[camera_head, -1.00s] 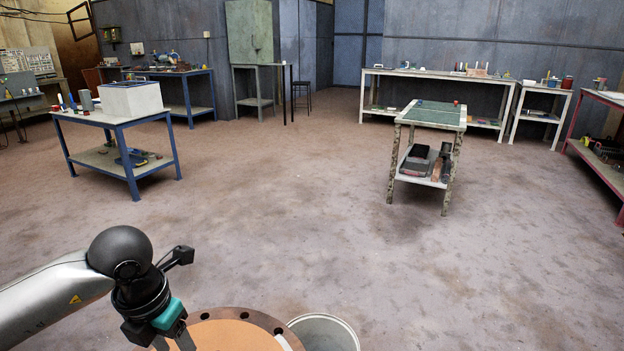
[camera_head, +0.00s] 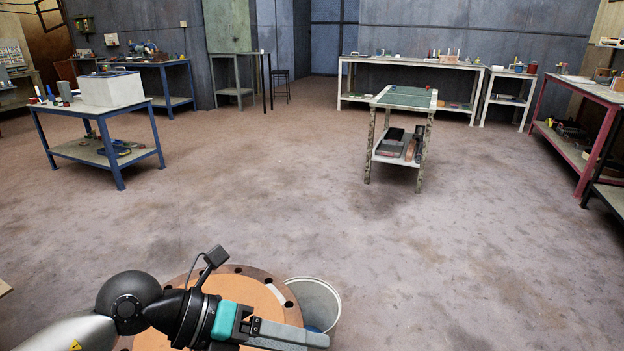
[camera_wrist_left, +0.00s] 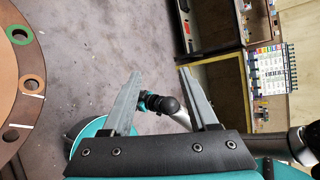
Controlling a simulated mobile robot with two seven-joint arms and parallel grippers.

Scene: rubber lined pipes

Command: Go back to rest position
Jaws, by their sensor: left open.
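My left gripper (camera_head: 312,338) is at the bottom of the head view, in front of the round brown pipe flange (camera_head: 245,285). Its grey fingers point right, over the flange's near right part. In the left wrist view my left gripper (camera_wrist_left: 160,72) is open, with nothing between its fingers. An arm part with a black joint and a teal band shows beyond the fingers. No right gripper fingers show.
A pale round bin (camera_head: 322,296) stands just right of the flange. A blue-framed table (camera_head: 110,114) is at the left, a small green-topped table (camera_head: 405,97) right of centre, a red-framed bench (camera_head: 585,91) at the right. The floor between them is clear.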

